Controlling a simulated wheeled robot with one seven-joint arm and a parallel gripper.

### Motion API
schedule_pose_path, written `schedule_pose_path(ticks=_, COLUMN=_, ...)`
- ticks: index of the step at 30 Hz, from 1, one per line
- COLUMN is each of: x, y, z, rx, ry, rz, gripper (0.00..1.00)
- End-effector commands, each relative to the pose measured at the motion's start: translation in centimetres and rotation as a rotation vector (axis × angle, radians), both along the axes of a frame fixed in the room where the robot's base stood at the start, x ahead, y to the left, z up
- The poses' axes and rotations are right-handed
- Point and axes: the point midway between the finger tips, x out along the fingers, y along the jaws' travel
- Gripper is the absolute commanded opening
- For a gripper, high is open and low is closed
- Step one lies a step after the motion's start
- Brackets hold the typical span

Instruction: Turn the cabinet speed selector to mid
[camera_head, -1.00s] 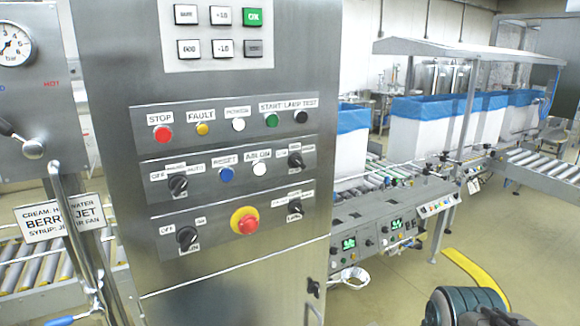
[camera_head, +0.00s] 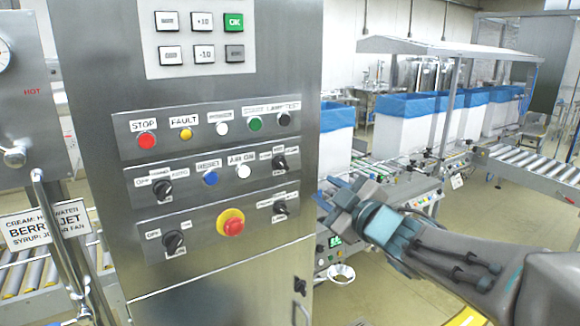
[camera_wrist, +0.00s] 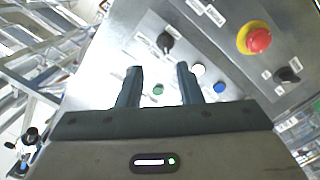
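The cabinet's control panel carries several black rotary selectors. The one at the right end of the middle row (camera_head: 280,162) has small labels, one seeming to read LOW; it looks like the speed selector, but its setting is too small to read surely. It also shows in the wrist view (camera_wrist: 165,42), beyond and between my fingers. Another black selector (camera_head: 281,207) sits below it, right of the red emergency stop (camera_head: 231,225). My gripper (camera_head: 335,200) is right of the cabinet. In the wrist view my gripper (camera_wrist: 159,72) is open and empty, apart from the panel.
The middle row also holds a blue button (camera_head: 211,178) and a white button (camera_head: 244,171). The emergency stop shows in the wrist view (camera_wrist: 257,40) at upper right. A conveyor with blue-lined white boxes (camera_head: 400,125) stands behind my arm. Pipes stand left of the cabinet.

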Motion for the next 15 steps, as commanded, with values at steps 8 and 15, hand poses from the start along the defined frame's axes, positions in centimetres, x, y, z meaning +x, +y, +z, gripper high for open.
schedule_pose_path(ticks=8, x=0.6, y=1.8, z=0.6, rx=-0.011, ry=-0.040, rz=0.074, gripper=0.33)
schedule_pose_path(ticks=15, x=4.0, y=4.1, z=0.6, rx=-0.010, ry=-0.038, rz=0.073, gripper=0.33)
